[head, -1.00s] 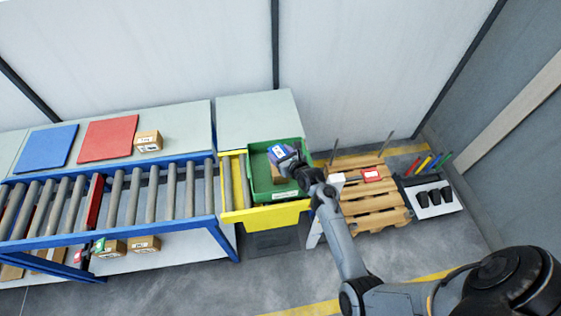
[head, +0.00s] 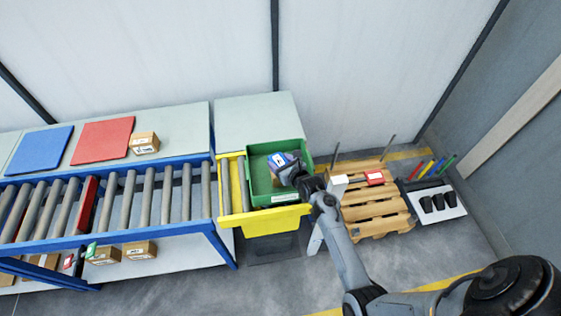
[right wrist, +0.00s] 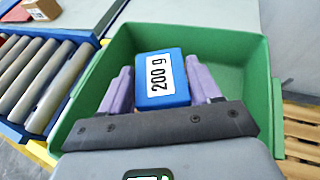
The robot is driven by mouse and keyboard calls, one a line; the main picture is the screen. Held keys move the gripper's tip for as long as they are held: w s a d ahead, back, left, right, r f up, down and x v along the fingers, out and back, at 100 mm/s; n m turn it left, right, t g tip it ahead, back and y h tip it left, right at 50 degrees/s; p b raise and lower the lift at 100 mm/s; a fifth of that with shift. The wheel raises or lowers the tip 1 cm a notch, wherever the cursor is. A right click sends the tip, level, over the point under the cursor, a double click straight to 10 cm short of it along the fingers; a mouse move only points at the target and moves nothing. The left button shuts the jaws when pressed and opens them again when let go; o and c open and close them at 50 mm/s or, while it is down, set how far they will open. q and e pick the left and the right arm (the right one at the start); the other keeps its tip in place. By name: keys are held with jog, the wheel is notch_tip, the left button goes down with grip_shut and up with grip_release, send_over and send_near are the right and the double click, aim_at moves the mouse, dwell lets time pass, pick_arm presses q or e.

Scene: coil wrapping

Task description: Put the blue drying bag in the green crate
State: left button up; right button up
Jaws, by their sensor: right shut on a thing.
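In the head view the bag (head: 277,159) shows over the green crate (head: 259,150). My right gripper (head: 285,167) is shut on it, inside the crate's outline. The crate (right wrist: 268,95) surrounds the bag and fingers in the right wrist view. I cannot tell whether the bag touches the crate floor. My left gripper is not in view.
The crate stands on a yellow end section (head: 228,190) beside the blue-framed roller conveyor (head: 150,200). A wooden pallet (head: 375,208) is to the right. Red (head: 102,140) and blue (head: 41,149) mats and a small carton (head: 144,143) lie on the bench behind.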

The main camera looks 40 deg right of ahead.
jog(key=shift+f, duration=0.2)
jog(key=o, duration=1.1)
jog(key=shift+r, duration=0.15)
